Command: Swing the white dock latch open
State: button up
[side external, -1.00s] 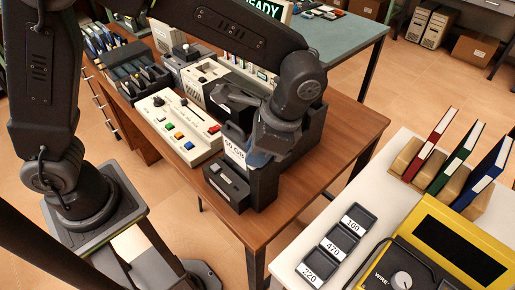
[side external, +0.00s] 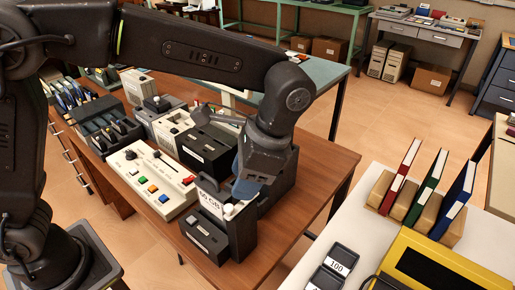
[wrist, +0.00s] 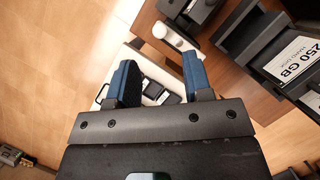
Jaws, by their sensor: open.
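The white dock latch (side external: 229,209) shows as a small pale piece on the black dock (side external: 204,240), right of a dark drive (side external: 212,189) with a white GB label. In the wrist view, the latch (wrist: 171,36) is a white bar with a rounded end, lying slantwise just beyond the fingertips. My gripper (side external: 245,186) is above and right of the latch. In the wrist view, the blue fingers of my gripper (wrist: 158,62) are apart with nothing held between them. I cannot tell whether either finger touches the latch.
A second black drive box (side external: 207,150) stands behind the dock. A cream control panel (side external: 152,180) with coloured buttons lies to the left. In the wrist view, a drive labelled 250 GB (wrist: 298,62) is close on the right. The right front of the wooden table (side external: 318,190) is clear.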

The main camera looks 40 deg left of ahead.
jog(key=v, duration=0.7)
